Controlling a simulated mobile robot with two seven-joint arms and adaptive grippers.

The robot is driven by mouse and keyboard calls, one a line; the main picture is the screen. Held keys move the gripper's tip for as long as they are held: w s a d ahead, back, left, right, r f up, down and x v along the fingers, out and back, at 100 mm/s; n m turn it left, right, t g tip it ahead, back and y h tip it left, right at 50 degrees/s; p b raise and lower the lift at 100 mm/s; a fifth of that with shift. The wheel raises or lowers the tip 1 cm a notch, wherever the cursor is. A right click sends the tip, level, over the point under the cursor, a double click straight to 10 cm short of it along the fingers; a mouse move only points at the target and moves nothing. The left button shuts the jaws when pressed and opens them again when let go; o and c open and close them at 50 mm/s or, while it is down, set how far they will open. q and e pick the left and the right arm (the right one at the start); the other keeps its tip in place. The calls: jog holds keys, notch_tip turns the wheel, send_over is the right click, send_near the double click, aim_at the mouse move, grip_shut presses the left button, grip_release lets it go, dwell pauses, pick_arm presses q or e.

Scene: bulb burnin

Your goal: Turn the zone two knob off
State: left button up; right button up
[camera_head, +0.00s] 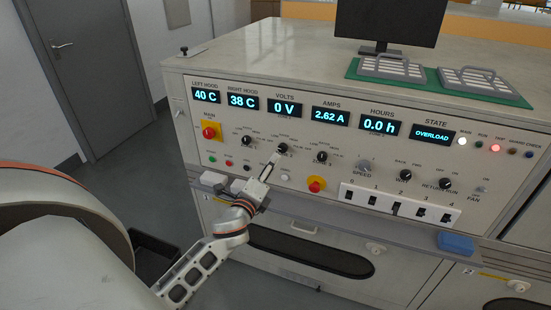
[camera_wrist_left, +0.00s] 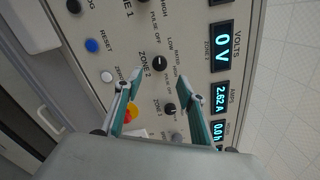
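The zone two knob (camera_head: 282,148) is a small black knob on the sloped front panel (camera_head: 345,172), the middle one of a row of three. My left gripper (camera_head: 272,160) is just in front of it, slightly below and left in the head view. In the left wrist view the zone two knob (camera_wrist_left: 159,63) shows between and just beyond the open fingertips of my left gripper (camera_wrist_left: 158,76). The fingers look apart from the knob. Its pointer setting is too small to read. My right gripper is not in view.
Neighbouring knobs (camera_head: 247,141) (camera_head: 321,156) stand close on either side. The state display (camera_head: 433,135) reads OVERLOAD. A blue block (camera_head: 455,243) rests on the front ledge.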

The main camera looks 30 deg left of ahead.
pick_arm(q)
jog(key=shift+v, duration=1.65)
jog(key=s+d+f+n+g+h, duration=0.3)
jog(key=s+d+f+n, duration=0.5)
jog(key=s+d+f, duration=0.2)
jog(key=s+d+f+n+g+h, duration=0.3)
jog(key=s+d+f+n, duration=0.5)
jog(key=f, duration=0.6)
jog(key=s+d+h, duration=0.1)
jog(key=s+d, duration=0.1)
jog(key=s, duration=0.1)
jog(key=shift+s+f+g, duration=0.25)
jog(key=shift+s+g, duration=0.05)
jog(key=shift+s, duration=0.05)
